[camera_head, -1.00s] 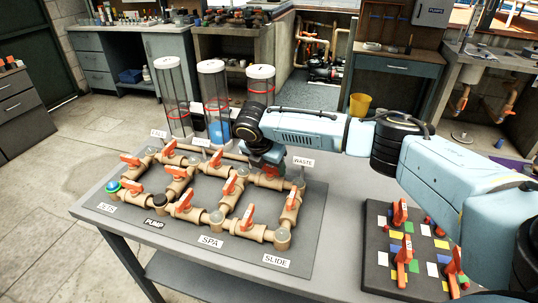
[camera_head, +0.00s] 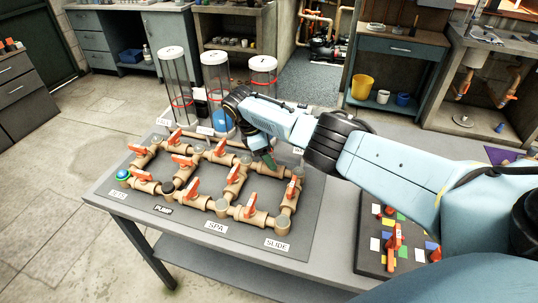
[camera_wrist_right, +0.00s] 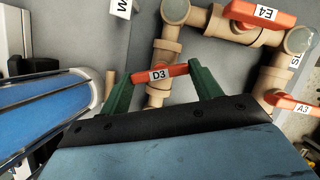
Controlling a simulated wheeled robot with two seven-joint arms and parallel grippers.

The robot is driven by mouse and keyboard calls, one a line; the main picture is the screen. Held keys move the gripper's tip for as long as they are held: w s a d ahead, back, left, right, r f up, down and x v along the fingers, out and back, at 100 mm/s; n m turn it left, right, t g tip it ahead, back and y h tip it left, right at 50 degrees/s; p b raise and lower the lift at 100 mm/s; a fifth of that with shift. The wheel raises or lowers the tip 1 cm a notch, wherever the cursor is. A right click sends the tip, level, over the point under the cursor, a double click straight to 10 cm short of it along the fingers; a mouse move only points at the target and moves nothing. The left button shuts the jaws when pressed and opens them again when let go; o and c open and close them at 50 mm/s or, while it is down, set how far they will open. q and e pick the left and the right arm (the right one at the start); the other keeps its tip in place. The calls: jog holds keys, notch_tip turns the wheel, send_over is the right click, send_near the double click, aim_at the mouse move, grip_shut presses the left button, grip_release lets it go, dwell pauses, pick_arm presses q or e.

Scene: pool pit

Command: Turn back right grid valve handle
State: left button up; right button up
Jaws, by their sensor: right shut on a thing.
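The orange-red valve handle labelled D3 (camera_wrist_right: 158,73) lies between the green fingers of my right gripper (camera_wrist_right: 162,70) in the right wrist view. The fingers are shut on its two ends. It sits over a tan pipe of the grid. In the head view my right gripper (camera_head: 266,158) is at the back right of the pipe grid (camera_head: 222,205), and it hides the handle there. My left gripper is not in view.
Other orange handles stand close by, such as E4 (camera_wrist_right: 262,13) and A3 (camera_wrist_right: 296,104). Clear cylinders with white caps (camera_head: 215,90) stand behind the grid. A dark board with coloured squares and red handles (camera_head: 372,262) lies to the right.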

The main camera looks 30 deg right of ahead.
jog(key=m+b, duration=0.1)
jog(key=m, duration=0.1)
jog(key=m+g+b, duration=0.1)
jog(key=b, duration=0.1)
jog(key=shift+d+f+m+y, duration=0.1)
jog(key=shift+f+m+y, duration=0.1)
jog(key=shift+m+y, duration=0.15)
jog(key=shift+w+r+m+g+b, duration=0.15)
jog(key=shift+m+g+b, duration=0.15)
jog(key=shift+m+b, duration=0.45)
jog(key=shift+d+y, duration=0.1)
jog(key=shift+y, duration=0.15)
jog(key=o, duration=1)
jog(key=shift+r, duration=0.1)
